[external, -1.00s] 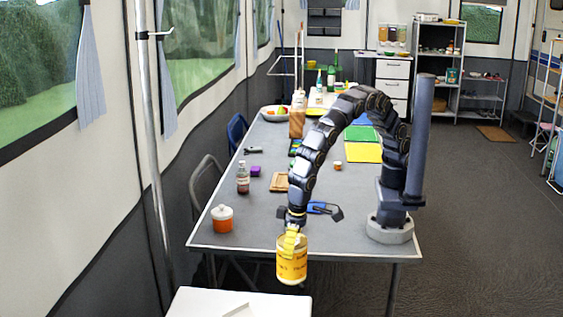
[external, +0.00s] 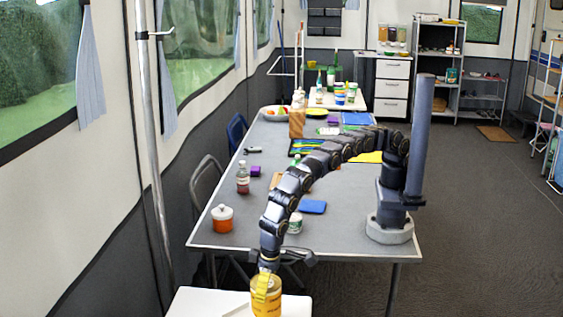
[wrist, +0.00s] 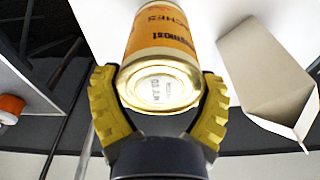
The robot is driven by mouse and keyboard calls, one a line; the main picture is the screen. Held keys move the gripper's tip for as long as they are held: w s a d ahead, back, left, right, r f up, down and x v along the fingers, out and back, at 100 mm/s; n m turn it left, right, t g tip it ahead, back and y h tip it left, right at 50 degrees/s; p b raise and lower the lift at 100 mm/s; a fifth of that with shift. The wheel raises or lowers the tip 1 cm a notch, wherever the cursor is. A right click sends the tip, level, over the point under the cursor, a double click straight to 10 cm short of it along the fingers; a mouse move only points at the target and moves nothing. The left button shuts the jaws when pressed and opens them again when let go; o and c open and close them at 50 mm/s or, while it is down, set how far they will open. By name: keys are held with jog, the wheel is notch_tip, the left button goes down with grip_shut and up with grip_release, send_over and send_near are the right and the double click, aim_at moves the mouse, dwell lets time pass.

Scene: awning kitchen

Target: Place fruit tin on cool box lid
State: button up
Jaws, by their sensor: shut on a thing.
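The fruit tin (external: 267,302) is a yellow-orange can with a peaches label and a pale metal end; its lower part is cut off in the external view. My gripper (external: 265,284) is shut on it, with a yellow finger on each side. In the wrist view, the tin (wrist: 160,60) sits between the fingers of the gripper (wrist: 158,88), its metal end facing the camera. The white cool box lid (external: 200,302) is at the bottom of the external view. The tin is over or at this lid; I cannot tell whether they touch.
A beige, white-edged open shape (wrist: 268,75) lies beside the tin on the white surface. The grey table (external: 335,235) stands behind, with an orange-and-white jar (external: 222,219) near its front left corner and a brown bottle (external: 243,178) farther back.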

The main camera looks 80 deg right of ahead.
jog(key=shift+w+a+f, duration=0.1)
jog(key=shift+f, duration=1.6)
jog(key=shift+f, duration=0.1)
jog(key=o, duration=1)
